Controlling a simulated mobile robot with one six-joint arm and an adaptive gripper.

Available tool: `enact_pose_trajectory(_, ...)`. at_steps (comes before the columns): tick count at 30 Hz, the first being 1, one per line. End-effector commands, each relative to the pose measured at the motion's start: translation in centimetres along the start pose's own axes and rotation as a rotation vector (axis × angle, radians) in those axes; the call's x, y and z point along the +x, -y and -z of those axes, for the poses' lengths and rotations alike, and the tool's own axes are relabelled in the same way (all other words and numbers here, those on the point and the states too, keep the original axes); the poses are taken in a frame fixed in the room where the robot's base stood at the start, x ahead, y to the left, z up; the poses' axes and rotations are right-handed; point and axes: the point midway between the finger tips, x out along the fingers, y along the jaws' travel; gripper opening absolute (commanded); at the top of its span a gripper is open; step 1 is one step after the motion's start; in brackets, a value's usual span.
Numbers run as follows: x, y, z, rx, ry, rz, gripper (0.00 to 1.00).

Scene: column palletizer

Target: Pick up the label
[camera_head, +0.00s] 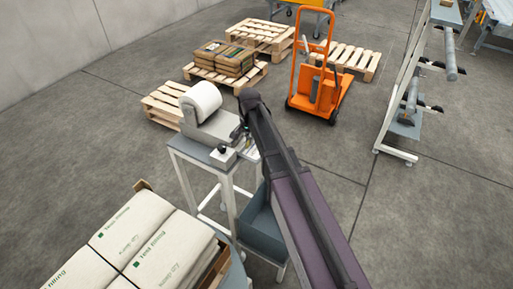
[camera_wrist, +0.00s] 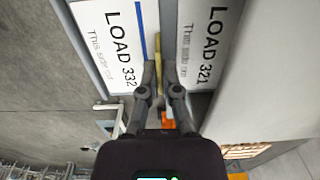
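In the wrist view, a white label marked LOAD 332 (camera_wrist: 118,45) with a blue stripe lies left of my gripper (camera_wrist: 160,72). A second label face marked LOAD 321 (camera_wrist: 207,45) is in shadow to the right. My gripper's fingers are close together between the two, with a narrow yellow strip (camera_wrist: 158,48) showing between them. I cannot tell whether the fingers touch a label. In the head view, my arm reaches to a grey label printer with a white roll (camera_head: 202,99); my arm hides the gripper and labels there.
The printer stands on a small grey table (camera_head: 196,152). A blue-grey bin (camera_head: 262,226) is below my arm. White sacks (camera_head: 135,235) are at the front left. Pallets (camera_head: 262,36), an orange pallet truck (camera_head: 318,85) and a rack (camera_head: 420,85) stand behind, with open floor between.

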Motion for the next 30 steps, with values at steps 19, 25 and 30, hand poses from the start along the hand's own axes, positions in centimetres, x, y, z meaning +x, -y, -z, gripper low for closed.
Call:
enact_pose_trajectory(19, -1.7, 0.0, 0.0, 0.001, 0.000, 0.000, 0.00)
enact_pose_trajectory(25, -3.4, 0.0, 0.0, 0.001, 0.000, 0.000, 0.00)
enact_pose_trajectory(30, -3.8, -2.0, -1.9, 0.001, 0.000, 0.000, 0.00)
